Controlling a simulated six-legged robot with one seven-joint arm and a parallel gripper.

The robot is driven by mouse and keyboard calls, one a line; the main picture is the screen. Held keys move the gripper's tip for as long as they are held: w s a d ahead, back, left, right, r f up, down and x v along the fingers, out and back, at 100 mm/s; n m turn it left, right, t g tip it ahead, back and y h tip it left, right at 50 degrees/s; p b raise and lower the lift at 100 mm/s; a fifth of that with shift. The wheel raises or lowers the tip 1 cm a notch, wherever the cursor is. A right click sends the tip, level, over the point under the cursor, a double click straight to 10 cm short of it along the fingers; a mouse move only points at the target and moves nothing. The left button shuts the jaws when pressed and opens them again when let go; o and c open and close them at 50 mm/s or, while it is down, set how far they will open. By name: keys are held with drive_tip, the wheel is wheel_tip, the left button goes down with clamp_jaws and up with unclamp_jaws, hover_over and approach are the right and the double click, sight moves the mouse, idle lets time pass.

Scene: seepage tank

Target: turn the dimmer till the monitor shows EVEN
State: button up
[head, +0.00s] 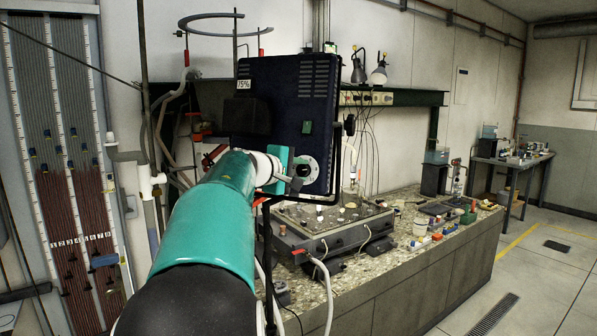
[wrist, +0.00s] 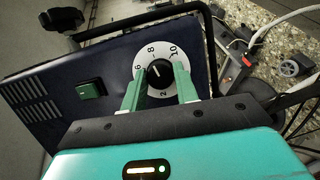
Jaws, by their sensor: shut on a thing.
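The dimmer is a round white dial (wrist: 148,57) with a black knob (wrist: 159,74) on the face of a dark blue box (wrist: 60,68). Numbers 2, 6, 8 and 10 show on the dial; the rest is hidden by my fingers. A small white mark on the knob is too small to read exactly. My gripper (wrist: 160,80) has its green fingers on either side of the knob, shut on it. In the head view the dial (head: 307,170) shows on the box (head: 282,100), right of my gripper (head: 287,172). No monitor reading EVEN is legible.
A green switch (wrist: 90,88) sits beside the dial. A 15% label (head: 243,84) is on the box's left edge. A stone-topped bench (head: 415,255) with a flat grey apparatus (head: 335,230) stands behind, with cables.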

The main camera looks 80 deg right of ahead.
drive_tip(key=o, duration=1)
drive_tip(key=v, duration=1.3)
drive_tip(key=shift+w+a, duration=0.25)
drive_tip(key=shift+a, duration=0.1)
